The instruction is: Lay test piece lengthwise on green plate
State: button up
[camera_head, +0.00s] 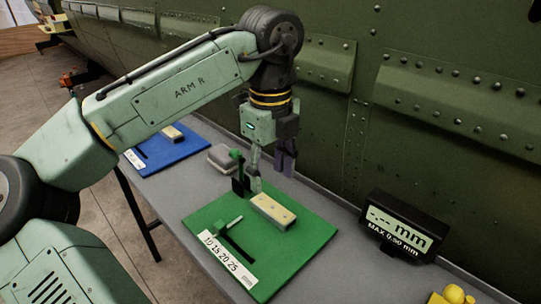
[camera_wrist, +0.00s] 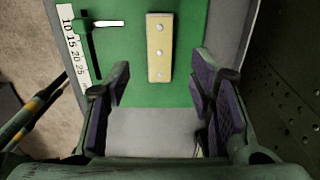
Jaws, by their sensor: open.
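The test piece, a pale yellow bar with several round rivet heads (camera_head: 272,210), lies flat on the green plate (camera_head: 300,246). In the wrist view the bar (camera_wrist: 160,62) lies roughly parallel to the plate's dark slot, apart from it. My gripper (camera_head: 270,166) is above the plate's far end. In the wrist view its fingers (camera_wrist: 160,88) are spread wide with nothing between them, and the bar is ahead of them, untouched.
A grey rounded box (camera_head: 224,157) sits between the plates. A black display (camera_head: 403,228) reading "-.-- mm" stands at right. The riveted green fuselage wall (camera_head: 340,130) borders the table.

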jog(key=shift+r, duration=2.2)
